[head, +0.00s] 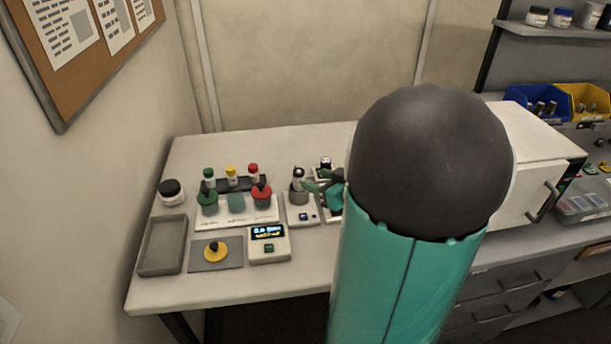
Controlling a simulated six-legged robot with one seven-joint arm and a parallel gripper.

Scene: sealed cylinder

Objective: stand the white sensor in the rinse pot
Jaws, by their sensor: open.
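A small white piece with a black top (298,173), which looks like the white sensor, shows upright at a grey round pot (298,195) on a white base. I cannot tell whether it is inside that pot or behind it, or whether that pot is the rinse pot. Another small white and dark piece (325,162) stands just behind my gripper. My gripper (316,183) is open, low over the table just right of the grey pot. My arm hides the table to its right, and contact is too small to tell.
A rack (245,185) holds green-, yellow- and red-capped bottles, with coloured round pieces on a white board (236,216) before it. A display box (268,245), a yellow disc (215,252), a grey tray (163,246) and a black-lidded jar (171,192) stand around. The front table strip is clear.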

